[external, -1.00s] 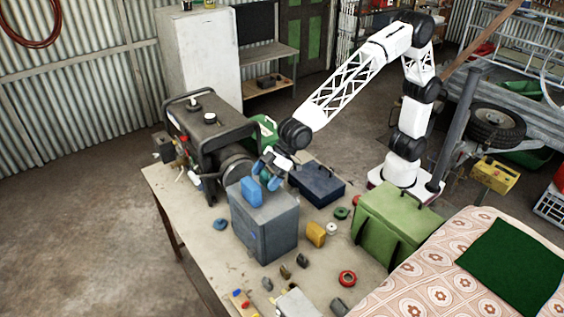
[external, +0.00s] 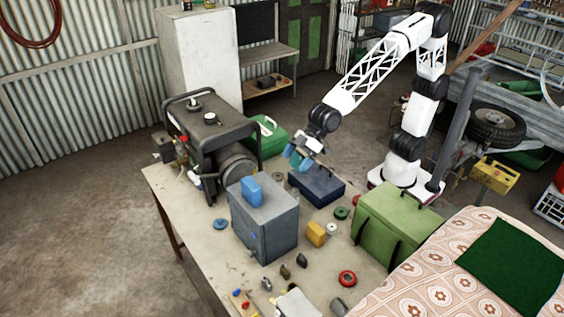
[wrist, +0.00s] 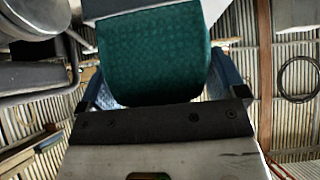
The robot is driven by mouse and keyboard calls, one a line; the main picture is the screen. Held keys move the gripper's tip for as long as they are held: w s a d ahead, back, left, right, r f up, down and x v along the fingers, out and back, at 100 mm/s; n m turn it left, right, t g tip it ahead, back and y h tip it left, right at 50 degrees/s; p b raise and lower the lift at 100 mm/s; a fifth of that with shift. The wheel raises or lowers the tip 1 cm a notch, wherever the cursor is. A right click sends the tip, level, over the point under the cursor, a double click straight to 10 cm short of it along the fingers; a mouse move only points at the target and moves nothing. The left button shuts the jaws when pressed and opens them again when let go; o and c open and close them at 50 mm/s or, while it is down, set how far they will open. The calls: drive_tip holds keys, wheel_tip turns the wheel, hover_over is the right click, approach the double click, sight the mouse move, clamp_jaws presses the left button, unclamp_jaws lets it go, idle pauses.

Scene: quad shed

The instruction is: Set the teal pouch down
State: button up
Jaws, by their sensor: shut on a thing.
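The teal pouch (wrist: 153,57) fills the upper middle of the wrist view, a patterned dark teal block with rounded lower corners. My gripper (external: 299,158) is shut on it, with blue fingers on both sides of it. In the external view my gripper is raised above the table, near the far end of the dark blue toolbox (external: 317,187). There the pouch is hard to tell apart from the blue fingers.
The generator (external: 210,140) stands left of my gripper. A grey box (external: 265,225) with a blue container (external: 251,190) on top is in front. A green case (external: 395,225) stands right. Small items, including a yellow block (external: 316,233), lie on the table (external: 215,255).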

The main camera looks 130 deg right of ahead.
drive_tip(key=shift+s+r, duration=0.15)
drive_tip(key=shift+s, duration=1.2)
drive_tip(key=shift+a, duration=0.1)
drive_tip(key=w+a+f+m+g+h, duration=0.2)
drive_tip(key=w+a+f+m+h, duration=0.2)
drive_tip(key=a+f, duration=0.6)
drive_tip(key=w+a+f+m+g+h, duration=0.3)
drive_tip(key=w+a+f+m+h, duration=0.1)
drive_tip(key=a+f+m, duration=0.5)
drive_tip(key=shift+a+f+m, duration=0.3)
drive_tip(key=shift+a+f, duration=0.15)
drive_tip(key=shift+a, duration=0.9)
drive_tip(key=shift+g, duration=0.3)
drive_tip(key=shift+f, duration=3.15)
